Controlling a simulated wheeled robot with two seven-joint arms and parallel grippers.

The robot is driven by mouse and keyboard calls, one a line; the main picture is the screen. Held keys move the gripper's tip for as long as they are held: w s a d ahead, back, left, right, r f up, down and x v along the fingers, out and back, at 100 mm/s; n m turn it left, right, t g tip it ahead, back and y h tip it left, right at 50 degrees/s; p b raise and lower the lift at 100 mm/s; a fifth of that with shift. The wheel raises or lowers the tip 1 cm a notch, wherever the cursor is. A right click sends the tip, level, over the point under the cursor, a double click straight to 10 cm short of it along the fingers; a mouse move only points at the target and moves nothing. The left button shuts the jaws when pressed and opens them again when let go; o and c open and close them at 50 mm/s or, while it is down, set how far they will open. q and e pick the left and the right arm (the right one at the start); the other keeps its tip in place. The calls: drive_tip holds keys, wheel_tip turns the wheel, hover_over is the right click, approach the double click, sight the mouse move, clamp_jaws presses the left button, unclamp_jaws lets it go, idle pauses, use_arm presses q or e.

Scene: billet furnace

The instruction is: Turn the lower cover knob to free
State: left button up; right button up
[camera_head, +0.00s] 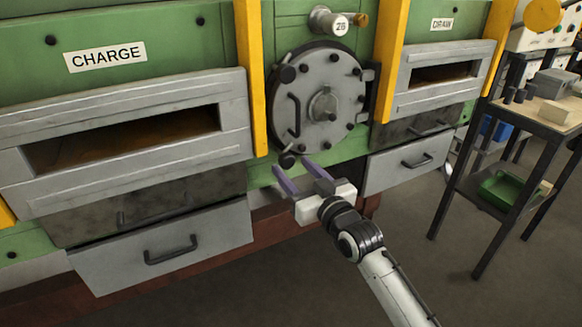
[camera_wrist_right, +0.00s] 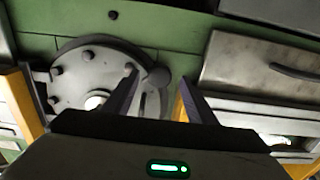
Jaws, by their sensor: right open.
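The round grey cover (camera_head: 345,95) is closed on the green furnace front, with several dark bolts, a curved handle and a central hub. The lower cover knob (camera_head: 287,160) is a dark round knob at its lower left edge. In the wrist view the knob (camera_wrist_right: 158,77) appears between the lines of the two fingers. My right gripper (camera_head: 295,172) is open and empty, its purple fingers pointing up at the panel just below the knob. I cannot tell whether they touch it. My left gripper is out of view.
Yellow posts (camera_head: 250,75) flank the cover. The CHARGE opening (camera_head: 120,140) and a drawer (camera_head: 165,245) are at left; the DRAW opening (camera_head: 440,75) and another drawer (camera_head: 408,163) at right. A dark table (camera_head: 540,110) stands far right. The floor in front is clear.

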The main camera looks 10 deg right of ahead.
drive_tip(key=shift+x, duration=1.15)
drive_tip(key=c, duration=1.1)
